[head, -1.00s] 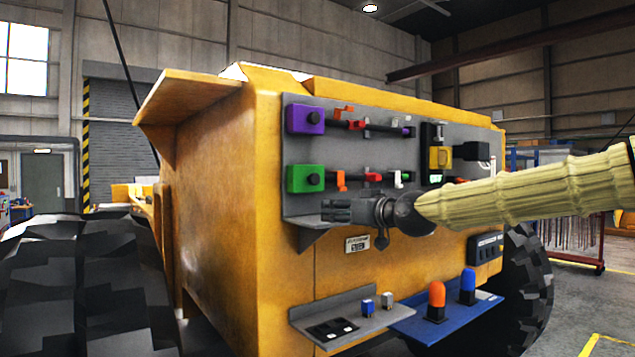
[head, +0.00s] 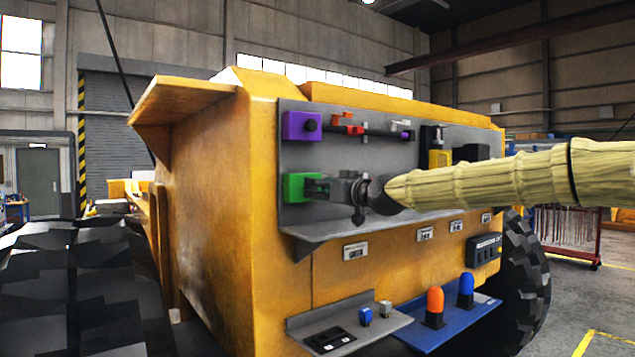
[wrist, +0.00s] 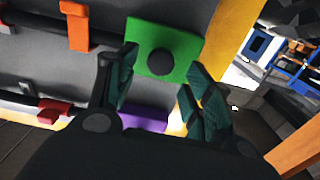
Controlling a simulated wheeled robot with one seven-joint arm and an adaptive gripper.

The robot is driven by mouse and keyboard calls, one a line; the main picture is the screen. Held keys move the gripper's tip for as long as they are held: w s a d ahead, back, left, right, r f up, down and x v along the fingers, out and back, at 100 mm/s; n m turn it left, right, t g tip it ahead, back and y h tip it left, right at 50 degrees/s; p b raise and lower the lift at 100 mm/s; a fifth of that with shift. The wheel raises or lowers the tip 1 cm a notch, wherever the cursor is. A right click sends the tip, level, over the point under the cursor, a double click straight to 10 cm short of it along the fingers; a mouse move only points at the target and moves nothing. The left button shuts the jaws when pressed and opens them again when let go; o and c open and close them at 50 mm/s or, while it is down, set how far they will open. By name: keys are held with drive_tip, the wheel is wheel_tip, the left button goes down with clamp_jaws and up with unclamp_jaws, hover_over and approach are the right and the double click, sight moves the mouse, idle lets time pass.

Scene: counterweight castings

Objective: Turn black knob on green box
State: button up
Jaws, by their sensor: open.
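The green box (head: 293,187) is fixed on the lower left of the grey panel. In the wrist view the green box (wrist: 184,50) shows its black round knob (wrist: 160,61) on its face. My gripper (head: 312,187) is at the right side of the green box in the head view and hides the knob there. In the wrist view my gripper (wrist: 155,82) is open, with one finger on each side of the knob's line. The knob lies just beyond the fingertips, between them. I cannot tell whether the fingers touch the box.
A purple box (head: 302,126) with a similar knob is above the green box. Orange clips (wrist: 76,25) and a red clip (wrist: 52,111) sit along the rods. A grey ledge (head: 330,230) juts out below. A blue shelf (head: 440,330) carries orange and blue domes.

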sight(310, 188)
drive_tip(key=shift+p+x, duration=0.4)
drive_tip(key=shift+x, duration=0.9)
drive_tip(key=shift+f, duration=0.1)
drive_tip(key=c, duration=1)
